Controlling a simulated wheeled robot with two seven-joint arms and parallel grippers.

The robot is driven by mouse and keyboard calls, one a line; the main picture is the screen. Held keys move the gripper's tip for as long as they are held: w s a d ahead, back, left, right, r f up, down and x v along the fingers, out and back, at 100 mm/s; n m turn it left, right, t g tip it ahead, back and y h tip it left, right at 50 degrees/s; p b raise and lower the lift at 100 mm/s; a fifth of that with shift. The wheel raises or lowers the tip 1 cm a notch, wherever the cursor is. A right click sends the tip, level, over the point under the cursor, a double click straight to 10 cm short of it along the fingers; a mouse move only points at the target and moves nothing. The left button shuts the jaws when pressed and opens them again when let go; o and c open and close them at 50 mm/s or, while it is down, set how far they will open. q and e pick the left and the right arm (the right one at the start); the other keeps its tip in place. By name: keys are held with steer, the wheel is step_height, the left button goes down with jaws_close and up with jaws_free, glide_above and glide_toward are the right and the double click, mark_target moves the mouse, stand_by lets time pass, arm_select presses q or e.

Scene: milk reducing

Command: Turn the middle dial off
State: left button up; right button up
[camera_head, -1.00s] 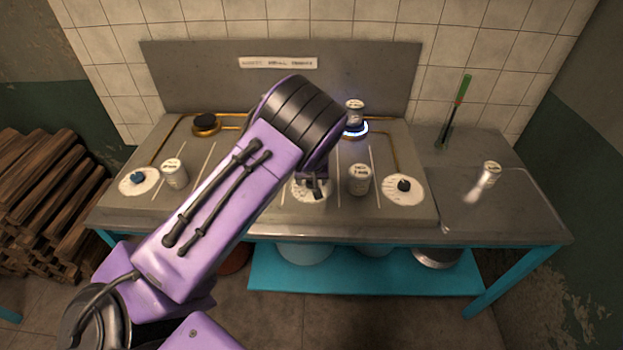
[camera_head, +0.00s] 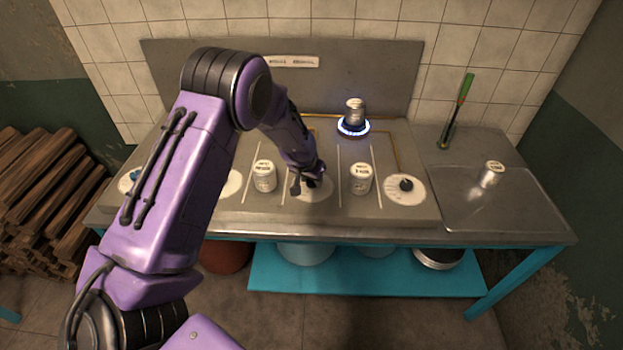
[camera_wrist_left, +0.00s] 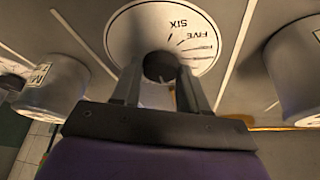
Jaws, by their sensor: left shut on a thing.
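The middle dial (camera_head: 313,195) has a white round plate on the front of the grey stove top, partly covered by my left gripper (camera_head: 306,184). In the left wrist view, its dark round knob (camera_wrist_left: 159,67) sits between the two fingers of my left gripper (camera_wrist_left: 159,85), which is shut on it. The plate (camera_wrist_left: 165,25) shows the printed words FIVE and SIX and several marks. My right gripper is not in view.
Silver cans (camera_head: 264,176) and (camera_head: 361,179) stand left and right of the middle dial. Another can (camera_head: 355,110) sits on a burner with a blue flame (camera_head: 353,127). The right dial (camera_head: 405,188) is clear.

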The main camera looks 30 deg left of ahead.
arm_select(q)
steer(key=o, duration=1.1)
steer(key=shift+c, duration=0.2)
steer(key=shift+r, duration=0.1)
steer(key=b+v, duration=0.1)
steer(key=v, duration=0.9)
steer(key=shift+r, duration=0.15)
